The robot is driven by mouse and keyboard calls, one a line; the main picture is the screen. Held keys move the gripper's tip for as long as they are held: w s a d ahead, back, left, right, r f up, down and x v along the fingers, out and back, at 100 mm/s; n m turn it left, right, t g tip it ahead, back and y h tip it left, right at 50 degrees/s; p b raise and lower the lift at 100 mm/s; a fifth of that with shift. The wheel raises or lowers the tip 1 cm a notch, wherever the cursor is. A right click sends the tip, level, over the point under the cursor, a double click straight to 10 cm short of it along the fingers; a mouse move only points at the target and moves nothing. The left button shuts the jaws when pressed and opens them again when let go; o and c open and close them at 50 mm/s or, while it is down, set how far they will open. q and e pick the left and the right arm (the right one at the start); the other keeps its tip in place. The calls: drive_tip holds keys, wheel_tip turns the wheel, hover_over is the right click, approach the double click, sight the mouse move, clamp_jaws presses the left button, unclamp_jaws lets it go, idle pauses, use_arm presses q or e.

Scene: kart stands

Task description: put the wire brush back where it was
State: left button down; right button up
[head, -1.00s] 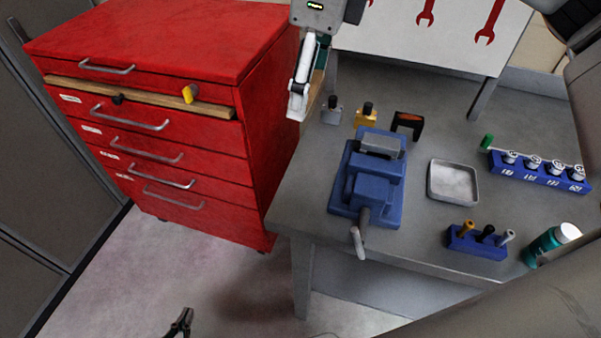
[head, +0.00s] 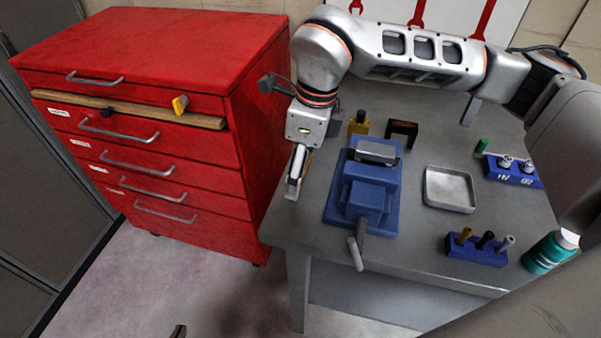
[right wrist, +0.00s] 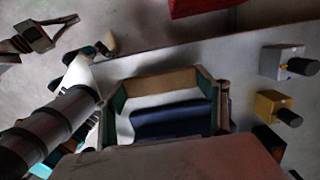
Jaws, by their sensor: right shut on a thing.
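My right gripper (head: 293,188) hangs at the left edge of the grey workbench (head: 285,228), beside the blue vise (head: 372,195). It is shut on the wire brush, whose tan wooden part (right wrist: 160,87) spans between the fingers in the right wrist view. In the head view the brush is mostly hidden by the fingers. I cannot tell whether it touches the bench. Only a dark tip of my left gripper (head: 178,332) shows at the bottom edge of the head view. In the right wrist view the left gripper (right wrist: 36,38) appears open and empty over the floor.
A red drawer cabinet (head: 190,215) stands left of the bench. A yellow block (head: 358,123) and a black-orange piece (head: 402,132) stand behind the vise. A grey block (right wrist: 280,62) shows in the wrist view. A metal tray (head: 449,188), blue holder (head: 476,248) and teal bottle (head: 548,254) stand to the right.

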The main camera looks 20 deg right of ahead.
drive_tip(key=shift+f, duration=0.95)
drive_tip(key=shift+f, duration=0.15)
drive_tip(key=o, duration=1.3)
drive_tip(key=shift+c, duration=0.2)
wheel_tip(320, 180, up, 12)
drive_tip(key=d, duration=0.1)
drive_tip(key=shift+s+d+p, duration=0.2)
drive_tip(key=shift+s+p, duration=0.15)
drive_tip(key=shift+s, duration=0.1)
drive_tip(key=shift+s, duration=0.1)
